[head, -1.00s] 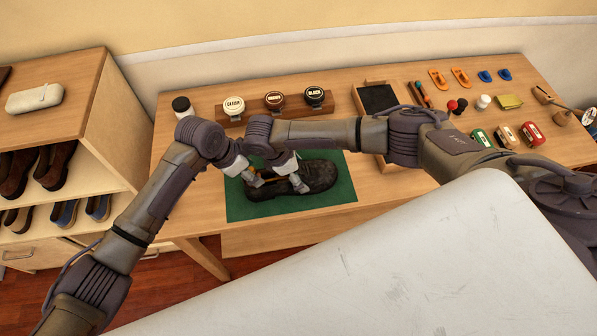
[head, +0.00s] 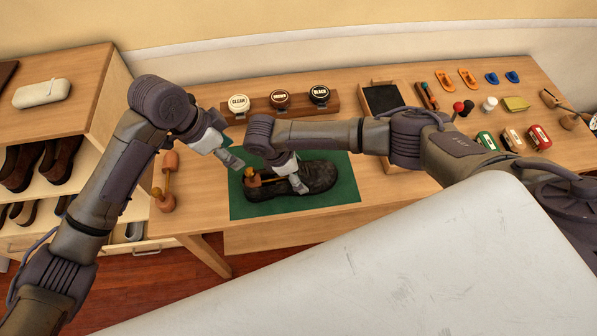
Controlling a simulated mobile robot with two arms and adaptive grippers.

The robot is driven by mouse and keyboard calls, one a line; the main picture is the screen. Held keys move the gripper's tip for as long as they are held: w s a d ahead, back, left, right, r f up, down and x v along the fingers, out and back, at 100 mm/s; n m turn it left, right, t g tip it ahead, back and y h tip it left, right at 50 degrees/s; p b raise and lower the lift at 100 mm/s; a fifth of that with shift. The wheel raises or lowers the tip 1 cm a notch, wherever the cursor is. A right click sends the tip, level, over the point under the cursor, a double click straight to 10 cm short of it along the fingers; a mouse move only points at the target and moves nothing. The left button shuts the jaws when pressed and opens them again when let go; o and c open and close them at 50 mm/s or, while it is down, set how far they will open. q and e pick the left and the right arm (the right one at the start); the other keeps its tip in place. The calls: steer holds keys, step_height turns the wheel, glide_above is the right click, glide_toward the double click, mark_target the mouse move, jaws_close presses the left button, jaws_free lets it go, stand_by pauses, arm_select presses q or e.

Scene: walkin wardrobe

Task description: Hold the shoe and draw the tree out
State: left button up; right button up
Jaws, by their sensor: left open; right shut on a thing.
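The dark shoe (head: 318,176) lies on the green mat (head: 340,197), toe to the right. A wooden tree (head: 253,180) with a yellowish knob shows in the shoe's opening at its heel end. My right gripper (head: 299,183) is shut on the shoe near its middle, its fingers partly over the upper. My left gripper (head: 235,163) is open and empty, above the mat's left side, up and left of the tree and apart from it. Another wooden piece, like a tree (head: 167,184), lies on the table left of the mat, partly beside my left arm.
Round tins labelled CLEAR (head: 239,103), BROWN and BLACK stand in a wooden rack behind the mat. A wooden tray (head: 381,100) with a dark pad is to the right, with brushes and small items beyond. A shoe shelf (head: 95,75) stands at left.

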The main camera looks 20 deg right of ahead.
steer(key=shift+s+f, duration=0.15)
steer(key=shift+s, duration=0.05)
steer(key=o, duration=1.3)
steer(key=shift+d, duration=0.1)
steer(key=shift+c, duration=0.2)
steer(key=shift+w, duration=0.1)
steer(key=shift+w+r, duration=0.1)
steer(key=shift+r, duration=0.15)
step_height(320, 180, up, 10)
steer(key=shift+f, duration=0.2)
